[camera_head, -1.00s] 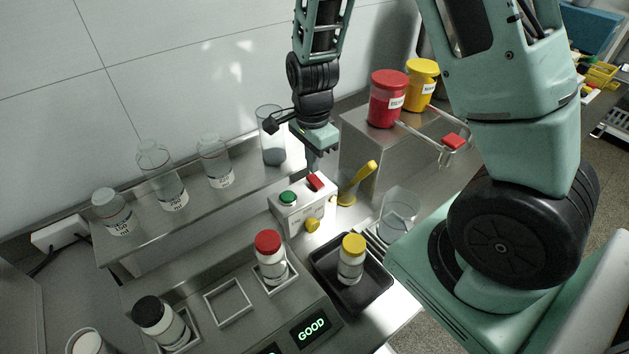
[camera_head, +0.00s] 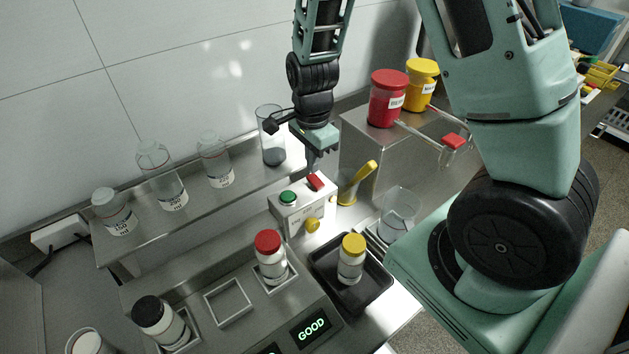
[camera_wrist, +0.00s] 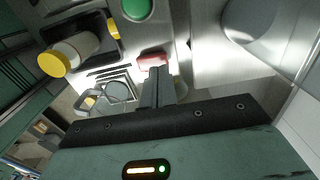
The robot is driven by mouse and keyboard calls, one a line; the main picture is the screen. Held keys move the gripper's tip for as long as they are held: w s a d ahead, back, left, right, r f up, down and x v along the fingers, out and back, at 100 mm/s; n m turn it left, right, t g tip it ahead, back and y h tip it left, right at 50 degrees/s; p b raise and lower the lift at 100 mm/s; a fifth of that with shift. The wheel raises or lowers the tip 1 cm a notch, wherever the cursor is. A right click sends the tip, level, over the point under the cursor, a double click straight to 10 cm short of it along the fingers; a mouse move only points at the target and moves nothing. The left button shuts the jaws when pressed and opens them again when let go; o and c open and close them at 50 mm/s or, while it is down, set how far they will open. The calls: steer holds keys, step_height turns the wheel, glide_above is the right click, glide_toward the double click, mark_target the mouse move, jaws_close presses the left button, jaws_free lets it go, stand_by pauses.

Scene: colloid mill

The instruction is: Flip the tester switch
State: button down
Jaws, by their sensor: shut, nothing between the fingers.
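The tester is a light grey box (camera_head: 291,221) on the bench, with a green button (camera_head: 288,198), a red switch (camera_head: 315,182) on top and a yellow knob (camera_head: 312,225) on its front. My gripper (camera_head: 313,168) points down with its fingers closed, just above the red switch. In the wrist view the closed fingertips (camera_wrist: 156,72) are right at the red switch (camera_wrist: 152,61); whether they touch it I cannot tell. The green button (camera_wrist: 136,8) shows beside it.
A yellow-capped bottle (camera_head: 351,260) stands in a black tray (camera_head: 372,287); a red-capped bottle (camera_head: 270,257) stands left of it. A lit display (camera_head: 311,332) reads GOOD. Glass jars line the back shelf. A yellow-handled scoop (camera_head: 357,182) and an empty beaker (camera_head: 398,214) stand to the right.

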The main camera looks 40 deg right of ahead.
mark_target(313, 177)
steer(key=shift+f+b, duration=0.75)
steer(key=shift+f, duration=0.4)
stand_by(0.4)
steer(key=shift+r, duration=0.15)
step_height(313, 177, up, 7)
steer(key=p, duration=0.7)
stand_by(0.4)
steer(key=s+a+r+n+y+b, duration=0.1)
steer(key=s+a+n+b, duration=0.3)
steer(key=a+n, duration=0.3)
steer(key=s+a+r+n+b, duration=0.1)
steer(key=s+a+n+b, duration=0.2)
steer(key=s+a+n, duration=0.3)
steer(key=s+a+n+b, duration=0.4)
steer(key=s+n, duration=0.5)
steer(key=n, duration=0.3)
steer(key=shift+s+a+r+n, duration=0.3)
steer(key=shift+s+a, duration=0.1)
steer(key=shift+a, duration=0.2)
